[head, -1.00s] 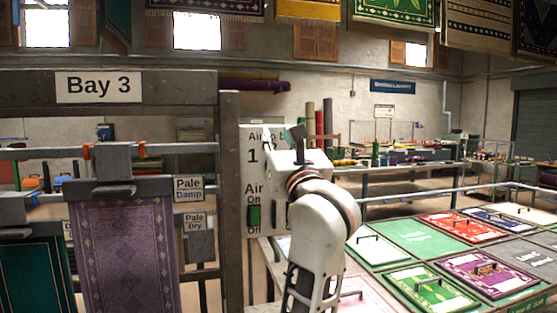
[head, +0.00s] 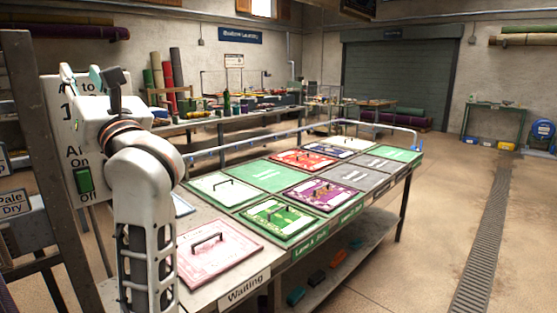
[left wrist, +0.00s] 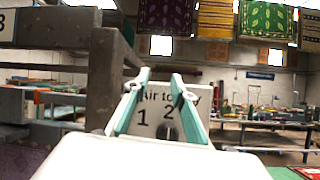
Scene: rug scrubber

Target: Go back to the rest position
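My left gripper (head: 104,76) is raised at the left of the head view, in front of a white control panel. In the left wrist view its two teal fingers (left wrist: 161,75) stand apart with nothing between them. The panel (left wrist: 160,103) is behind them, marked "1" and "2"; I cannot tell the exact gap from the fingertips to it. In the head view the panel has a green switch (head: 84,180) between "On" and "Off". My left arm stands upright below the gripper. My right gripper is not in view.
A long table (head: 228,285) with a "Waiting" label and several rug pieces, including a pink one (head: 212,252), stretches right of my arm. A dark post (head: 45,150) stands at the left. Open floor (head: 425,230) with a drain grate lies at the right.

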